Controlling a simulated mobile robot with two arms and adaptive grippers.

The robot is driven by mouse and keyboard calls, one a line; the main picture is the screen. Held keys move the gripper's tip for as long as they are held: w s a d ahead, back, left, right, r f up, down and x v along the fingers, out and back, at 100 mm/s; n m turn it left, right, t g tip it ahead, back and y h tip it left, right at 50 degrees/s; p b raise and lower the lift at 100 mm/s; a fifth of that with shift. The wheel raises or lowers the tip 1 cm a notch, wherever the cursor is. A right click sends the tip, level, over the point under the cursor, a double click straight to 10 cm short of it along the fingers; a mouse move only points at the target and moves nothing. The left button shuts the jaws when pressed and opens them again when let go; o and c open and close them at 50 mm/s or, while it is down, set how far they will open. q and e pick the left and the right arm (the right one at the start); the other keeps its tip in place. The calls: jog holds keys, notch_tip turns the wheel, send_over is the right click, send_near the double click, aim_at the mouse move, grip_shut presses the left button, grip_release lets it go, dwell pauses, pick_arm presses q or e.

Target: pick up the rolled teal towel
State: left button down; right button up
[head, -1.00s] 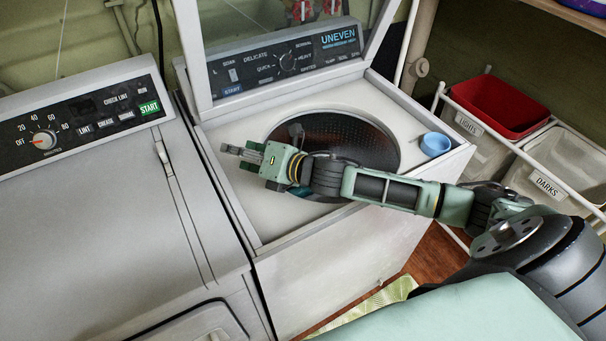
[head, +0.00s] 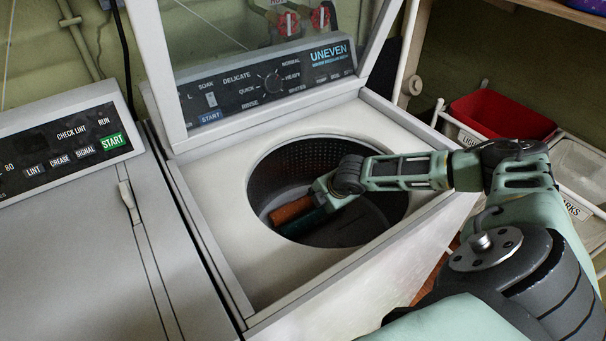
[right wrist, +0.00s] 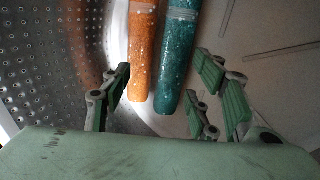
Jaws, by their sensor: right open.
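The rolled teal towel (head: 308,222) lies in the open washer drum, beside a rolled orange towel (head: 291,210). In the right wrist view the teal towel (right wrist: 177,62) and the orange towel (right wrist: 143,50) lie side by side, close together. My right gripper (head: 320,197) reaches down into the drum above the near ends of the towels. It is open and empty, and in the wrist view its fingers (right wrist: 160,88) stand on either side of both rolls. Part of the teal towel is hidden by the gripper in the head view. My left gripper is not in view.
The washer's drum rim (head: 262,165) surrounds my right wrist, with the perforated wall (right wrist: 45,75) close by. The raised lid (head: 265,35) stands behind the opening. A dryer (head: 75,240) stands at left. A red bin (head: 500,115) sits on the rack at right.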

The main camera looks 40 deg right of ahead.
aim_at(314, 217)
jog(key=f, duration=0.3)
jog(key=shift+s+a+f+g, duration=0.15)
jog(key=shift+s+a+g, duration=0.05)
jog(key=shift+a+g, duration=0.2)
jog(key=shift+w+f, duration=0.35)
jog(key=shift+f, duration=0.3)
jog(key=x, duration=0.3)
jog(key=shift+w+f, duration=0.1)
jog(key=shift+f, duration=0.2)
jog(key=shift+w+f, duration=0.25)
jog(key=shift+f, duration=0.2)
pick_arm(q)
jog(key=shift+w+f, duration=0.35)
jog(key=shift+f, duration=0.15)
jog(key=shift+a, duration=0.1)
pick_arm(e)
jog(key=shift+c, duration=0.5)
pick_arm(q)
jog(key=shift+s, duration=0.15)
pick_arm(e)
jog(key=c, duration=0.9)
